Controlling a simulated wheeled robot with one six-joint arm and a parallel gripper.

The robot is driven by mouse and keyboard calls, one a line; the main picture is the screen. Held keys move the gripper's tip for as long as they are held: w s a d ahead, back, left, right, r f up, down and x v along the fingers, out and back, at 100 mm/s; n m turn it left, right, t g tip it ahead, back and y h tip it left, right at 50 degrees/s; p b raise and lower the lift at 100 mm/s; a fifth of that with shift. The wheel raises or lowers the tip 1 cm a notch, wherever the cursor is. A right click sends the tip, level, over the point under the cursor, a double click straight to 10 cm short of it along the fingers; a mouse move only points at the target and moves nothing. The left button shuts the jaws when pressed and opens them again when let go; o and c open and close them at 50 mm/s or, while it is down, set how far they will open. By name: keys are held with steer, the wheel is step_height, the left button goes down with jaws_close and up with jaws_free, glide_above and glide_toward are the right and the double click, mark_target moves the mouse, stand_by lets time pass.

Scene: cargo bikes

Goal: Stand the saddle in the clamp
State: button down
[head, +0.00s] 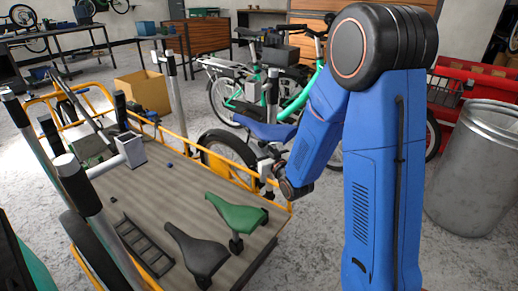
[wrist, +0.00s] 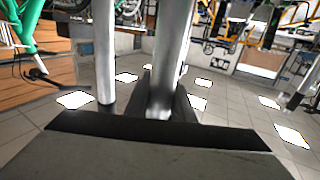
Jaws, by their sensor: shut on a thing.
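A blue saddle (head: 268,131) is in the head view, held up beyond the right edge of the cargo deck. My gripper (head: 268,166) is just below it, shut on it, seemingly by its post; the fingertips are small here. A grey block like a clamp (head: 131,150) sits on an arm from a silver stand post (head: 78,190) at the left. Its opening is too small to read. The blue saddle is apart from this block.
A green saddle (head: 236,213) and a black saddle (head: 197,254) stand on the wooden deck (head: 150,200). A dark rack (head: 145,248) lies beside them. An orange rail (head: 212,160) edges the deck. A green bike (head: 295,92) stands behind; a grey bin (head: 478,170) stands right.

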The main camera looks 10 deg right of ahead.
steer(key=shift+r, duration=1)
stand_by(0.9)
